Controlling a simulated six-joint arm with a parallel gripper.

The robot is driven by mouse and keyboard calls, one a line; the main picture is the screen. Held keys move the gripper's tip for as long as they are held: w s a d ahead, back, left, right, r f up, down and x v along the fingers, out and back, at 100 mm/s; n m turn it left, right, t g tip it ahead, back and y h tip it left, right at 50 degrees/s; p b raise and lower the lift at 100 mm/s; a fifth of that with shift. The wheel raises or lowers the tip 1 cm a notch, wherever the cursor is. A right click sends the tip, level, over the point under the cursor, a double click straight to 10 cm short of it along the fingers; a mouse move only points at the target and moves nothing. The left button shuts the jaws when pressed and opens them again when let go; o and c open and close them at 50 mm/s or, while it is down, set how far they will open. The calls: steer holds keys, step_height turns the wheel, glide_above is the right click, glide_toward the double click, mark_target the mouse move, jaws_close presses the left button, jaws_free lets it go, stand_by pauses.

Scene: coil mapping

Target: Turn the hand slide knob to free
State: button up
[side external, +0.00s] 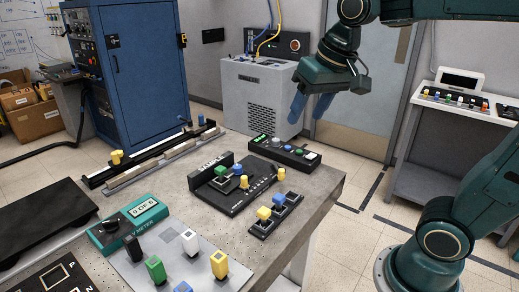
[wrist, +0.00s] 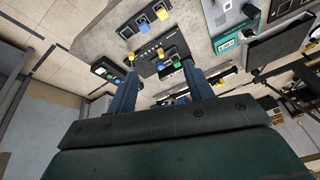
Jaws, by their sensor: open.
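My gripper (side external: 310,106) hangs in the air beyond the far right end of the bench, with its two blue fingers apart and nothing between them. The wrist view also shows its spread fingers (wrist: 158,72). A long black slide rail (side external: 150,156) lies along the back edge of the bench. It carries a yellow knob (side external: 117,157) near its left end and a small blue knob (side external: 186,121) near its right end. I cannot tell which knob is the hand slide knob, and no "free" marking is readable. The gripper is well apart from both.
On the bench (side external: 330,180) are a black panel (side external: 232,188) with coloured knobs, a smaller knob strip (side external: 276,215), a button box (side external: 284,152), a teal meter (side external: 128,224) and a grey plate with coloured plugs. A blue cabinet (side external: 128,70) and grey machine (side external: 262,92) stand behind.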

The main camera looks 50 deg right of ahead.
steer(key=w+d+m+g, duration=0.1)
steer(key=w+d+m, duration=0.15)
steer(key=w, duration=0.75)
steer(key=m+g, duration=0.3)
steer(key=m, duration=0.6)
glide_above(237, 166)
step_height(237, 166, down, 17)
steer(key=shift+n, duration=0.25)
step_height(237, 166, down, 14)
steer(key=shift+s+a+r, duration=0.1)
steer(key=shift+c, duration=0.4)
steer(key=c, duration=0.9)
